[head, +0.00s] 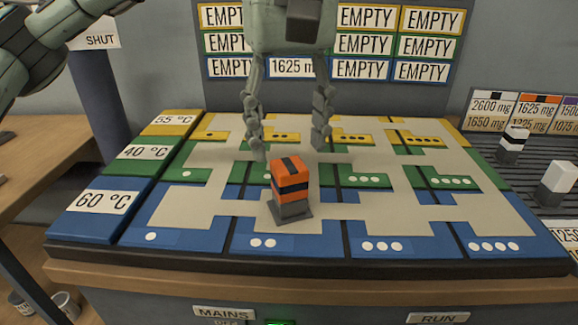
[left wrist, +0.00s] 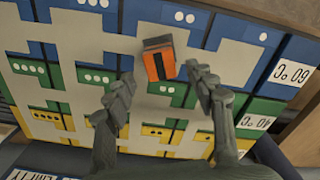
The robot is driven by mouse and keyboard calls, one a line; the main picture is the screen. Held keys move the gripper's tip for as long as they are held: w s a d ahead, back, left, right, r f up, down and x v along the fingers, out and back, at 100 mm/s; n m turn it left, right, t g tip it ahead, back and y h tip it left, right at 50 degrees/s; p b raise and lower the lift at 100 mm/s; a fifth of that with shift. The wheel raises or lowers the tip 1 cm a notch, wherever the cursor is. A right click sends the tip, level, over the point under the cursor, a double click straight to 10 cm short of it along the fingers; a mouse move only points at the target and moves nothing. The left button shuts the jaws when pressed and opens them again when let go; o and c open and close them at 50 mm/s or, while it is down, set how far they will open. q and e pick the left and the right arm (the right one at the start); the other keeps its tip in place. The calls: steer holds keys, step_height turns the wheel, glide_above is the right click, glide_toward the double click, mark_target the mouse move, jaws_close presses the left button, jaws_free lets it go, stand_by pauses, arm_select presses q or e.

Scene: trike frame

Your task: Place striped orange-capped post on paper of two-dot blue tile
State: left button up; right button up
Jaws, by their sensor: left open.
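The striped orange-capped post (head: 291,188) has a black stripe over its orange cap, an orange and black body and a dark grey foot. It stands upright on the grey paper of the two-dot blue tile (head: 285,243) in the front row. My right gripper is out of view.
Green and yellow tile rows lie behind the blue row. At the right, a black-and-white capped post (head: 513,142) and a white capped post (head: 560,180) stand on a dark ribbed rack. A board of EMPTY labels (head: 366,43) stands at the back.

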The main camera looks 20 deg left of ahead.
mark_target(290, 164)
arm_select(q)
step_height(290, 164, up, 5)
steer(key=shift+f, duration=0.15)
